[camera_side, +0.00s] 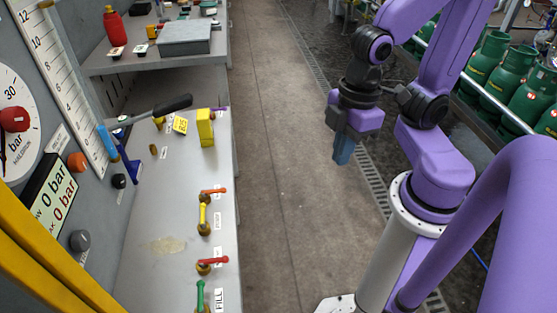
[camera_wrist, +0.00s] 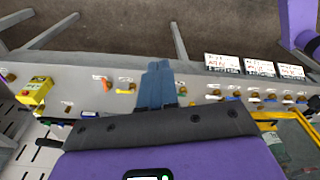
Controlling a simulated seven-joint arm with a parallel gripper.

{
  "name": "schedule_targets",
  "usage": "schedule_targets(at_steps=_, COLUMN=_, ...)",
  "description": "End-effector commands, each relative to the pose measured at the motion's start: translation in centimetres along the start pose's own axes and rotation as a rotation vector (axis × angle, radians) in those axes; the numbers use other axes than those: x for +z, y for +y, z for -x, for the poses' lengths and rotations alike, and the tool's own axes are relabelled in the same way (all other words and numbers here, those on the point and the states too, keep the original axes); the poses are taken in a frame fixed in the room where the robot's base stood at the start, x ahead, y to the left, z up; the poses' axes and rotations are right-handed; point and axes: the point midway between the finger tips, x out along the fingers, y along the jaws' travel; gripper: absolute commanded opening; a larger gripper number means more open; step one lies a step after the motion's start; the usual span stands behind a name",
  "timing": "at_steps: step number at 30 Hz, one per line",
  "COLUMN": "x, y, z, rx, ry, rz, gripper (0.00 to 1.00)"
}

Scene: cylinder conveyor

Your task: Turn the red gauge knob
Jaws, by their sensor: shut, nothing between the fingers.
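The red gauge knob (camera_side: 14,119) sits at the middle of a round white pressure dial (camera_side: 12,92) marked in bar, on the upright panel at the left edge of the side view. The left part of the dial is cut off by the frame. My gripper (camera_side: 343,153) hangs over the floor right of the bench, far from the knob, with its blue fingers pointing down. In the wrist view the blue fingers (camera_wrist: 156,84) are together and hold nothing. The red knob cannot be made out in the wrist view.
The grey bench (camera_side: 180,210) carries valves with red, yellow and green handles, a yellow box (camera_side: 205,128) and a black-handled lever (camera_side: 172,105). Yellow bars (camera_side: 45,265) cross the lower left. The floor (camera_side: 285,170) between bench and arm is clear. Green cylinders (camera_side: 490,55) stand at right.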

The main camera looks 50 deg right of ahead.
Motion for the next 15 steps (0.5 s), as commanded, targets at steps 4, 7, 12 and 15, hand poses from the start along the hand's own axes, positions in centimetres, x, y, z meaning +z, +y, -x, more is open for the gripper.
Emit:
schedule_targets(at_steps=4, x=2.2, y=-0.3, z=0.3, rx=0.006, ry=-0.063, rz=0.007, gripper=0.26)
schedule_targets(at_steps=7, x=2.5, y=-0.3, z=0.3, rx=0.007, ry=-0.074, rz=0.009, gripper=0.59)
schedule_targets(at_steps=12, x=2.2, y=-0.3, z=0.5, rx=0.006, ry=-0.068, rz=0.006, gripper=0.6)
schedule_targets(at_steps=15, x=0.2, y=-0.1, z=1.2, rx=0.002, ry=-0.038, rz=-0.012, gripper=0.6)
